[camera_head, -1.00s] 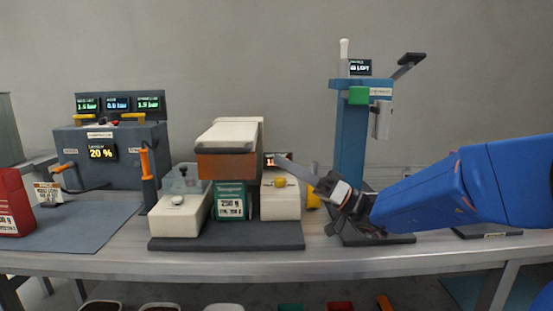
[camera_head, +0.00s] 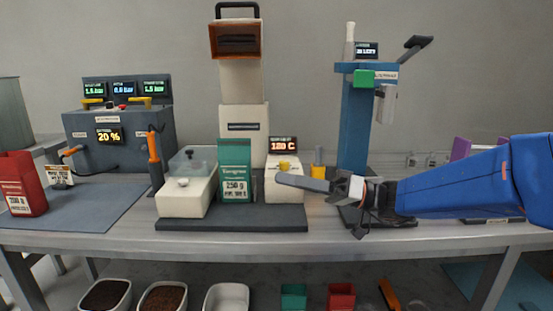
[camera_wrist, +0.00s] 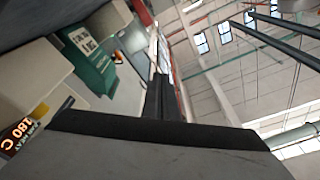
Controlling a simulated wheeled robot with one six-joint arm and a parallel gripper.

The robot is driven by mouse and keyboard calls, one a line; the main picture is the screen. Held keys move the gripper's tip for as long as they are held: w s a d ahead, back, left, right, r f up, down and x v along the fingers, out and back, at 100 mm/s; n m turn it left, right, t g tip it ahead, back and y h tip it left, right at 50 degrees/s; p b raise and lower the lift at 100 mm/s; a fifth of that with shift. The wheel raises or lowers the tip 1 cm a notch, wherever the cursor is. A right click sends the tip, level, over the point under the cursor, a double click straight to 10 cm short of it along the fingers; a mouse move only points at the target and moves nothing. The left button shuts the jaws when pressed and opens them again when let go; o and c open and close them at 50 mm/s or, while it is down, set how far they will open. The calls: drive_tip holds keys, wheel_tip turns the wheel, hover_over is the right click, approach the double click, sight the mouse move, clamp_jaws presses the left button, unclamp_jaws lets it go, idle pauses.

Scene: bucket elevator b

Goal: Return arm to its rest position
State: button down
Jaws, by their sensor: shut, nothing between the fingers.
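My gripper (camera_head: 303,183) is at the end of the blue arm reaching in from the right. Its fingers are shut with nothing between them. It points left, in front of the white block with the yellow knob and the "180 C" display (camera_head: 283,145). I cannot tell whether it touches that block. In the wrist view the dark fingers (camera_wrist: 160,100) lie together, with the display (camera_wrist: 18,132) at the left edge. A green pouch (camera_head: 235,172) stands upright in the middle of the sealing machine (camera_head: 241,80), whose upper part is raised.
A blue post device (camera_head: 354,125) stands behind my wrist. A pump box (camera_head: 118,135) and a red bag (camera_head: 22,185) are on the left, with a blue-grey mat (camera_head: 95,208). A purple thing (camera_head: 461,149) is behind my arm. Bins stand below the bench (camera_head: 200,236).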

drive_tip(key=s+d+f+m+g+h, duration=0.1)
drive_tip(key=s+d+f+m+h, duration=0.1)
drive_tip(key=s+f+h, duration=0.45)
drive_tip(key=s+d+f+m+g+h, duration=0.1)
drive_tip(key=s+d+f+m+h, duration=0.15)
drive_tip(key=s+f, duration=0.6)
drive_tip(key=s+d+f+m+t+h, duration=0.2)
drive_tip(key=d+h, duration=0.3)
drive_tip(key=d, duration=0.5)
drive_tip(key=s+d+f+m+t+h, duration=0.2)
drive_tip(key=d+f+h, duration=0.3)
drive_tip(key=d, duration=0.5)
drive_tip(key=shift+s+m+t+h, duration=0.2)
drive_tip(key=shift+m+t+h, duration=0.1)
drive_tip(key=shift+m+h, duration=0.2)
